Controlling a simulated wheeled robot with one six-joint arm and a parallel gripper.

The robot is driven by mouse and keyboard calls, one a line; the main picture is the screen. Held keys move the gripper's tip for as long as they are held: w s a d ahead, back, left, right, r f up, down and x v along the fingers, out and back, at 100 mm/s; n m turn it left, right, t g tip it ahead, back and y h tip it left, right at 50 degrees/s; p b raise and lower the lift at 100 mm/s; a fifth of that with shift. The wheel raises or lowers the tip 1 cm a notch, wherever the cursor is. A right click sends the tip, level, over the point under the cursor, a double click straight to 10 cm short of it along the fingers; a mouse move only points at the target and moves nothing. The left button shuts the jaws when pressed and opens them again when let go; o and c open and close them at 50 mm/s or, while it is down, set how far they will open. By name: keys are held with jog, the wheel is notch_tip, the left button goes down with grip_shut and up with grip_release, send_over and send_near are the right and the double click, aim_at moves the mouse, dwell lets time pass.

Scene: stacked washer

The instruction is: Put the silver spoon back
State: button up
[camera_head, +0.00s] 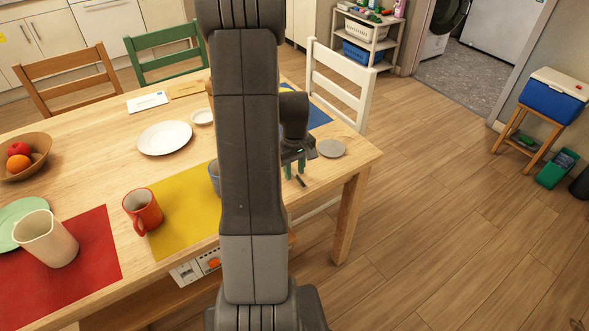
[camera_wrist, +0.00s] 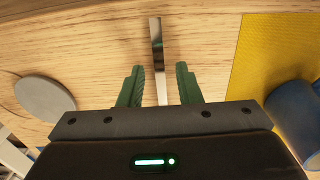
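A narrow silver strip, which looks like the silver spoon's handle (camera_wrist: 156,45), lies on the wooden table (camera_head: 95,160). No bowl end of a spoon shows; its lower part runs out of sight behind my gripper body. My gripper (camera_wrist: 160,70) is open, with one green finger on each side of the strip and visible gaps to both. In the head view my gripper (camera_head: 294,172) points down near the table's right end. My arm hides part of the table there.
A grey disc (camera_head: 331,148) lies right of my gripper; a yellow mat (camera_head: 180,208) with a blue-grey cup (camera_wrist: 298,112) lies on the other side. A red mug (camera_head: 142,210) and white plate (camera_head: 164,137) stand further left. A white compartmented tray (camera_head: 187,272) shows below the table's front edge.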

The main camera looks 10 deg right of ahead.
aim_at(295, 174)
notch_tip(295, 174, up, 12)
jog(key=shift+p, duration=0.4)
